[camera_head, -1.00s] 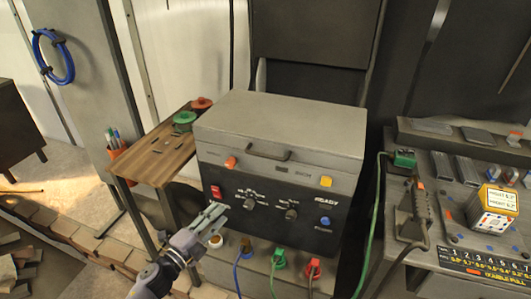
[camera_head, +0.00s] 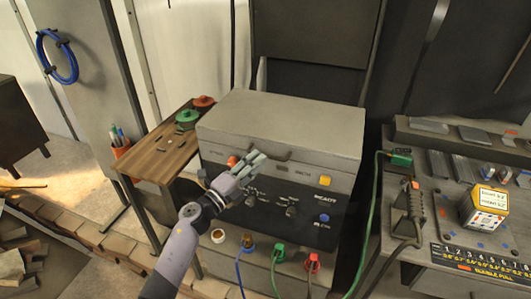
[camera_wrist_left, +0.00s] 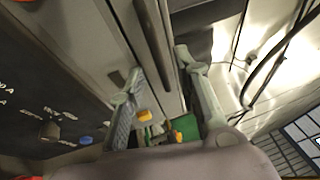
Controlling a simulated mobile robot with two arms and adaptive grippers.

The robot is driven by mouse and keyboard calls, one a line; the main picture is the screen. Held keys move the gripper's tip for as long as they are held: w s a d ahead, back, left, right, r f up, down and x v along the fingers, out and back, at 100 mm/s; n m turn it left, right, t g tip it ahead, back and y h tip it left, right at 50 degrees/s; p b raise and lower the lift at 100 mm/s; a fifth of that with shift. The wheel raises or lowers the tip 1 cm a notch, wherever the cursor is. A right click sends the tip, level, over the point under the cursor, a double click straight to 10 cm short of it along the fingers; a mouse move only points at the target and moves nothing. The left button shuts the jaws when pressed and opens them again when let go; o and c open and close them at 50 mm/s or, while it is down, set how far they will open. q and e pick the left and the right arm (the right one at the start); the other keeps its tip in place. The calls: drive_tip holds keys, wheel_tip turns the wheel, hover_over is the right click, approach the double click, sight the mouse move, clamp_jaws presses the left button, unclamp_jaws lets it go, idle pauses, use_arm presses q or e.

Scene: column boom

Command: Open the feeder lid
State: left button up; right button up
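The feeder is a grey box with a black control panel (camera_head: 300,205) on its front. Its flat grey lid (camera_head: 290,120) is down. A dark bar handle (camera_head: 284,156) runs along the lid's front and is partly hidden by my left gripper (camera_head: 256,162). In the left wrist view the gripper's two fingers (camera_wrist_left: 157,66) are spread apart, with the handle (camera_wrist_left: 153,38) lying just beyond and between the tips. I cannot tell whether a finger touches it. My right gripper is in neither view.
A wooden side table (camera_head: 160,152) with green and red spools stands left of the feeder. A workbench (camera_head: 455,225) with a small box (camera_head: 484,207) is at right. Blue, green and red cables hang from plugs below the panel.

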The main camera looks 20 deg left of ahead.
use_arm(q)
drive_tip(key=shift+x, duration=2.2)
drive_tip(key=shift+f, duration=0.1)
clamp_jaws()
